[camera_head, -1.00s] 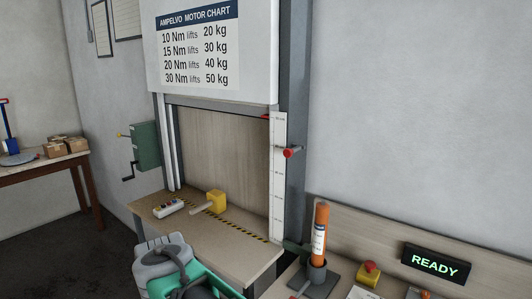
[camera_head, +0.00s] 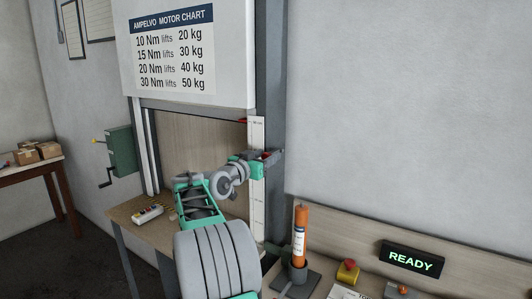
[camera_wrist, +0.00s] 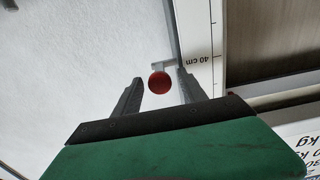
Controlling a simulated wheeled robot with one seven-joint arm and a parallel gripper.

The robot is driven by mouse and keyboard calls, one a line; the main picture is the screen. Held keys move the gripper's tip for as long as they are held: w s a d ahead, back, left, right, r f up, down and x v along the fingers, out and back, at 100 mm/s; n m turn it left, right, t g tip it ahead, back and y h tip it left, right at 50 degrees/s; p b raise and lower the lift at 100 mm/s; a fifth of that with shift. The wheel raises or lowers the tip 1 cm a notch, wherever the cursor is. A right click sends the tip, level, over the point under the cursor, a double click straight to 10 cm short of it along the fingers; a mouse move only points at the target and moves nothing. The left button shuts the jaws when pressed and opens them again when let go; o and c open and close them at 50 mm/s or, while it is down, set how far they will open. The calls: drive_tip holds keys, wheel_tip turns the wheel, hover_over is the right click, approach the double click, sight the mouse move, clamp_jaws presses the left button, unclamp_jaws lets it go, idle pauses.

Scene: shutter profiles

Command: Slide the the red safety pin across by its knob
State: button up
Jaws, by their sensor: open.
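The red knob of the safety pin (camera_wrist: 159,83) shows in the wrist view, at the end of a short grey pin that meets the shutter's side rail. My gripper (camera_wrist: 158,88) is open, with one finger on each side of the knob in that view. I cannot tell whether either finger touches it. In the head view my gripper (camera_head: 274,155) is at the rail beside the height scale, and it hides the knob there.
The white height scale (camera_head: 257,190) runs down the shutter frame, close to my gripper. An orange cylinder (camera_head: 300,235) stands on the bench at the right, near a red-topped yellow button (camera_head: 348,271) and a READY display (camera_head: 412,258). A green crank box (camera_head: 120,153) is at the left.

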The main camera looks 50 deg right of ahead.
clamp_jaws()
idle(0.6)
idle(0.9)
